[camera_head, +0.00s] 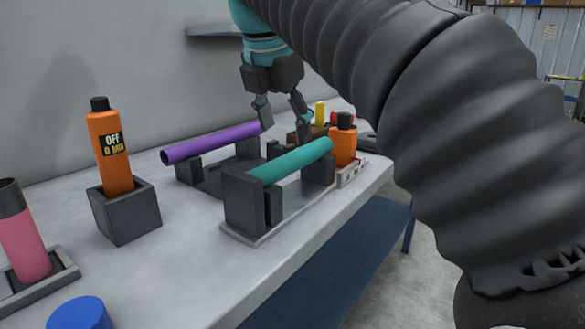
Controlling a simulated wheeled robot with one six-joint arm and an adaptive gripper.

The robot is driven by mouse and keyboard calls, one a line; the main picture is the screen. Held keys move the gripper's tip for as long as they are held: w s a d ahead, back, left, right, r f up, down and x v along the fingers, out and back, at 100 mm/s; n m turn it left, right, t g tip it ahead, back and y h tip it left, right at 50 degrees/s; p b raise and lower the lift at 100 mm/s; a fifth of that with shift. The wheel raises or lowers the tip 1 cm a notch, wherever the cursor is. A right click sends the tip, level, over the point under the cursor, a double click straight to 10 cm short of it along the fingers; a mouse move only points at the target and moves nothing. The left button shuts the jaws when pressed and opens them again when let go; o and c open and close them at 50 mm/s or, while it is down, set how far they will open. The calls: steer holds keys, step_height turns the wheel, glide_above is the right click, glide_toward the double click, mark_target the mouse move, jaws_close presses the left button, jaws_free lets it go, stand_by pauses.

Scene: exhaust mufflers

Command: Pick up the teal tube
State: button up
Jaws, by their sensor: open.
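The teal tube (291,161) lies across a dark grey holder (243,203) on the table, its ends resting on two upright blocks. My gripper (284,130) is open and points down, above and behind the tube, between it and a purple tube (212,143). The purple tube lies on a similar dark holder to the left. One fingertip appears close to the purple tube's right end and the other near the teal tube's far end. I cannot tell whether either touches. Nothing shows between the fingers.
An orange bottle (343,143) stands just beyond the teal tube's right end. A wall shelf (213,31) is behind.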

mark_target(293, 152)
steer(key=shift+d+b+x, duration=0.15)
steer(key=shift+b+x, duration=0.3)
steer(key=shift+x, duration=1.4)
steer(key=shift+d+b+x, duration=0.15)
steer(key=shift+b+x, duration=0.3)
steer(key=shift+x, duration=1.4)
steer(key=shift+r, duration=0.1)
steer(key=c, duration=1.2)
steer(key=shift+r+p, duration=0.45)
steer(key=shift+p, duration=0.05)
steer(key=shift+c, duration=0.2)
step_height(293, 152, up, 3)
steer(key=p, duration=0.3)
steer(key=shift+r, duration=0.2)
steer(key=s+d+r, duration=0.1)
steer(key=d+r, duration=0.5)
steer(key=d, duration=0.5)
steer(key=shift+d+r, duration=0.3)
steer(key=shift+r, duration=0.05)
